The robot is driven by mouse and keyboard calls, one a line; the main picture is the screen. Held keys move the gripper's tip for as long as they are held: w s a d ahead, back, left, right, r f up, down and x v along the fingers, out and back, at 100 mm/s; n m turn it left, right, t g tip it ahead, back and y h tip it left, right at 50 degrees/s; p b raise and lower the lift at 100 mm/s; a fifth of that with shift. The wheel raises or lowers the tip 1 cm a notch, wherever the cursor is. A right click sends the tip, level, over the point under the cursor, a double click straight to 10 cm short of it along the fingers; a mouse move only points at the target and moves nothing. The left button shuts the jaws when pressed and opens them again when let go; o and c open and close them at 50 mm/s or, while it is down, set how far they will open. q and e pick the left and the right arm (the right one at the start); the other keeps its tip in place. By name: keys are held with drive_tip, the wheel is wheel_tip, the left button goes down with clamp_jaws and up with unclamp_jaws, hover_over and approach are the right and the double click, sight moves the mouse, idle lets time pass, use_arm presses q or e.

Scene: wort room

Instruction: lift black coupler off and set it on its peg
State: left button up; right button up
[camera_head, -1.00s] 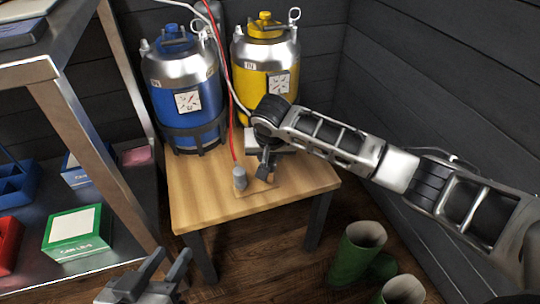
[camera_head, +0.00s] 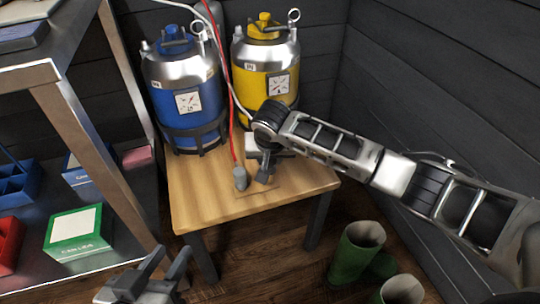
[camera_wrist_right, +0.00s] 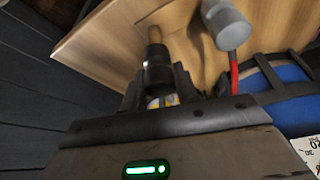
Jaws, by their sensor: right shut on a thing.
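The black coupler (camera_wrist_right: 158,74) is between the fingers of my right gripper (camera_wrist_right: 160,82), which is shut on it. In the right wrist view a wooden peg (camera_wrist_right: 154,36) lines up with the coupler's far end; I cannot tell how far the coupler sits over it. In the head view my right gripper (camera_head: 265,171) is low over the small table, and hides most of the coupler. A grey coupler (camera_head: 240,178) on a red hose stands close to its left; it also shows in the right wrist view (camera_wrist_right: 228,27). My left gripper (camera_head: 165,268) is open and empty at the bottom.
The wooden table (camera_head: 205,197) has a clear left front part. A blue keg (camera_head: 187,95) and a yellow keg (camera_head: 265,75) stand behind the couplers. A metal shelf (camera_head: 95,155) is at the left. Green boots (camera_head: 355,255) stand on the floor at the right.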

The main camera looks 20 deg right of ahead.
drive_tip(key=shift+p, duration=0.65)
drive_tip(key=shift+f, duration=0.75)
idle(0.6)
drive_tip(key=shift+f, duration=0.5)
idle(0.6)
drive_tip(key=shift+p, duration=0.55)
idle(0.4)
drive_tip(key=o, duration=1.6)
